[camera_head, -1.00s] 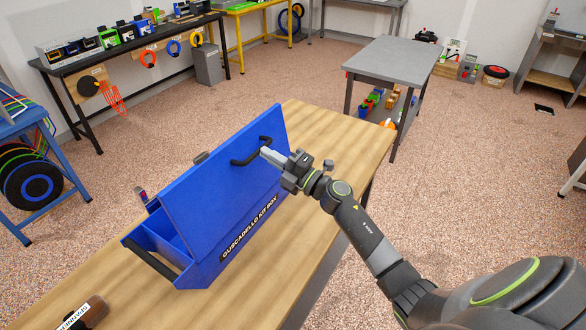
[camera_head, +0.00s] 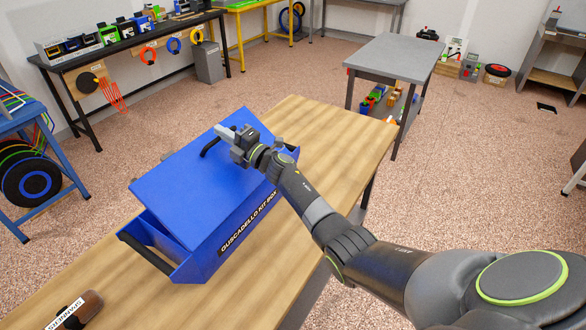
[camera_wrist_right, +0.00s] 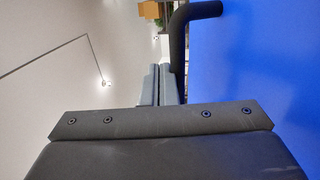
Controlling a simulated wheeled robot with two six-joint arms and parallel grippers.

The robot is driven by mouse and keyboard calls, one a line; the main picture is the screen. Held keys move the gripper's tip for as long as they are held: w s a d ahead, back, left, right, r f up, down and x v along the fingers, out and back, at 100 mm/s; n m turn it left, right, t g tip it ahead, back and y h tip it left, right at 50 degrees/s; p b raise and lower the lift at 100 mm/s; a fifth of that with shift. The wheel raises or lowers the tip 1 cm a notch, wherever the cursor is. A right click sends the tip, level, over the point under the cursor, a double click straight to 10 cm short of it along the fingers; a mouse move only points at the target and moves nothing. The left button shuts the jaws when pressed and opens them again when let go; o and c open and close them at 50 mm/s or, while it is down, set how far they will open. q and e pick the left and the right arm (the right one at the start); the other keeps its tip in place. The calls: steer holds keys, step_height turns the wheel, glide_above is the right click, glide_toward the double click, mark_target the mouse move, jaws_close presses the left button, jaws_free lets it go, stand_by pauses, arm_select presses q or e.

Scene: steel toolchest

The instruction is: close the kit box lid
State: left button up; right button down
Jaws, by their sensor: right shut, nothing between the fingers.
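The blue kit box (camera_head: 213,263) stands on the wooden table, its lettered front facing right. Its blue lid (camera_head: 190,185) is partly down, tilted over the box, with a gap showing at the near end. A black handle (camera_head: 213,146) sits on the lid's upper part; it also shows in the right wrist view (camera_wrist_right: 188,30). My right gripper (camera_head: 226,132) is shut and empty at the lid's upper edge, beside the handle. In the right wrist view its fingers (camera_wrist_right: 160,82) lie close to the lid (camera_wrist_right: 260,80); contact is unclear. My left gripper is out of view.
The wooden table (camera_head: 335,140) has bare room beyond the box and in front of it. A brown-handled object with a white label (camera_head: 75,312) lies at the near left. A grey table (camera_head: 393,57) stands apart behind.

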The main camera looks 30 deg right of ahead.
mark_target(215, 136)
steer(key=w+a+f+g, duration=0.1)
steer(key=w+f+g+h+p, duration=0.1)
steer(key=w, duration=0.1)
steer(key=shift+a+f, duration=0.1)
steer(key=shift+a, duration=0.3)
steer(key=w+f+g, duration=0.1)
steer(key=w+a+f+g+h, duration=0.1)
steer(key=f, duration=0.1)
steer(key=shift+a+f, duration=0.1)
steer(key=shift+w+a+f+b, duration=0.15)
steer(key=shift+w+f+b, duration=0.1)
steer(key=shift+f, duration=0.25)
steer(key=shift+w+a+f+b, duration=0.15)
steer(key=shift+w+f, duration=0.1)
steer(key=shift+f, duration=0.2)
steer(key=shift+r, duration=0.1)
